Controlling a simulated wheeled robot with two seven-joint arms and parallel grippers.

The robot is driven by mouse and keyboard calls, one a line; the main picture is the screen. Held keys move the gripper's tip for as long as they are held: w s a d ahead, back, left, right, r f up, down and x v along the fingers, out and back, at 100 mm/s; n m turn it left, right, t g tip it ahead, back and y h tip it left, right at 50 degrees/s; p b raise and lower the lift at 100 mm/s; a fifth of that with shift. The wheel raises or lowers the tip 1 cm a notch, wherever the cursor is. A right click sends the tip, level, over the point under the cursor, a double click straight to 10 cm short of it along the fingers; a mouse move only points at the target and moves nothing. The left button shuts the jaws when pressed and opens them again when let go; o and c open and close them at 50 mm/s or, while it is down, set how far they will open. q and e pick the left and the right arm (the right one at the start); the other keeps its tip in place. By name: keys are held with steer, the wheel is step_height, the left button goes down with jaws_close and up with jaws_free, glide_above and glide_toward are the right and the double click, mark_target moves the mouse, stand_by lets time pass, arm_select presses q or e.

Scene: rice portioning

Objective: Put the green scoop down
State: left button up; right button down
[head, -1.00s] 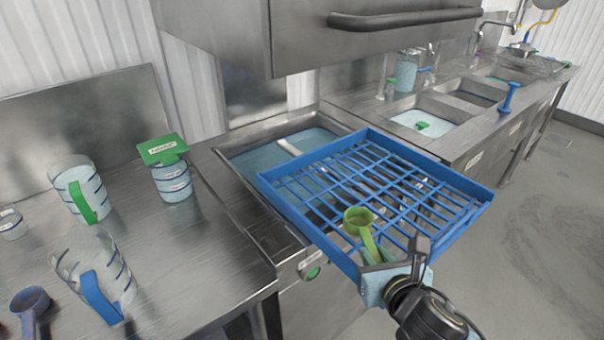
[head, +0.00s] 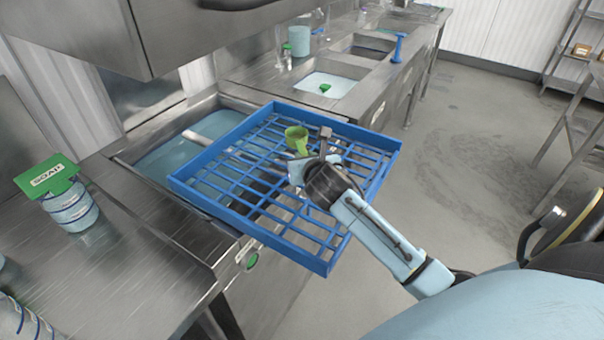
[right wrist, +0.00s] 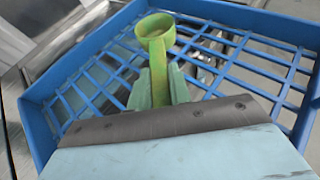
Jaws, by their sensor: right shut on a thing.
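The green scoop (head: 297,139) is above the blue rack (head: 178,184), over the part nearer my arm. My right gripper (head: 306,165) is shut on the scoop's handle. In the right wrist view the scoop (right wrist: 155,28) points away from me, its round cup beyond the fingertips of my right gripper (right wrist: 158,85). The blue rack (right wrist: 38,108) with its open grid lies beneath it. I cannot tell whether the scoop touches the grid. The left gripper is out of view.
The rack overhangs a water-filled basin (head: 165,160). A green-lidded container marked SOAP (head: 70,208) stands on the left counter. More sinks (head: 325,88) line the counter behind. Open floor (head: 450,160) lies to the right, with shelving (head: 575,120) beyond.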

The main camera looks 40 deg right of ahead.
steer(key=shift+f+b, duration=0.55)
steer(key=shift+f, duration=2.05)
steer(key=shift+f, duration=0.2)
steer(key=c, duration=1.3)
jaws_free()
steer(key=shift+r, duration=0.2)
steer(key=shift+s+a+r, duration=0.1)
steer(key=shift+s, duration=0.1)
steer(key=p+v, duration=0.2)
steer(key=v, duration=0.9)
steer(key=shift+s+a, duration=0.1)
steer(key=shift+s, duration=0.1)
